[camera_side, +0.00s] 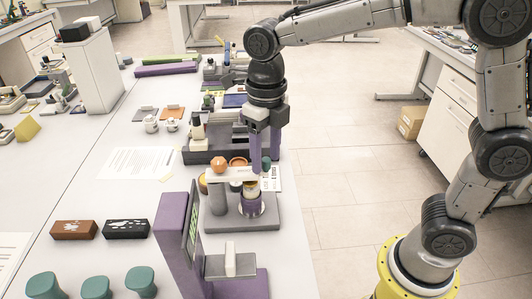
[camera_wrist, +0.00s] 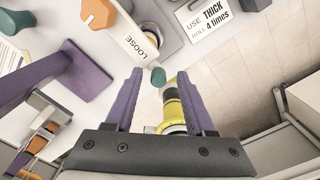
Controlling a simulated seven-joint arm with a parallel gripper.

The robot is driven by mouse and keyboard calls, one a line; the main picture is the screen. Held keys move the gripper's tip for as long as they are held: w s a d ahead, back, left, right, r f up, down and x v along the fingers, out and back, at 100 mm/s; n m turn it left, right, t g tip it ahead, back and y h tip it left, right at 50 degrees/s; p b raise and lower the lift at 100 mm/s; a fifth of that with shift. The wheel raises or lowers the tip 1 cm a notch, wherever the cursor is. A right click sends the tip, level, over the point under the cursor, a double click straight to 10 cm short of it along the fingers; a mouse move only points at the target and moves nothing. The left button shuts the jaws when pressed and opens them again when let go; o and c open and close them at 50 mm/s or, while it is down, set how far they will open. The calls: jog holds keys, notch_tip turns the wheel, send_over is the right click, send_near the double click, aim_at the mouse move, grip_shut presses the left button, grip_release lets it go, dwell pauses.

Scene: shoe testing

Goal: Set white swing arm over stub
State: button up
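The white swing arm (camera_side: 232,174) is a flat bar above a grey fixture base (camera_side: 262,222) in the side view. An orange knob (camera_side: 219,164) sits at its left end. In the wrist view the bar (camera_wrist: 137,42) reads "LOOSE", and a teal peg (camera_wrist: 158,76) shows at its near end; whether they touch is unclear. My gripper (camera_wrist: 158,76) is open, its purple fingers on either side of the teal peg, with no visible grip. In the side view my gripper (camera_side: 261,165) points down at the bar's right end. I cannot tell which part is the stub.
A purple stand with a screen (camera_side: 178,240) is near in front. A sign card (camera_wrist: 208,20) lies beside the fixture. Brown (camera_side: 74,230) and black blocks lie left. The table's right edge is close.

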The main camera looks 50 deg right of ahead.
notch_tip(320, 180, up, 14)
dwell(0.6)
jog(key=shift+f, duration=0.1)
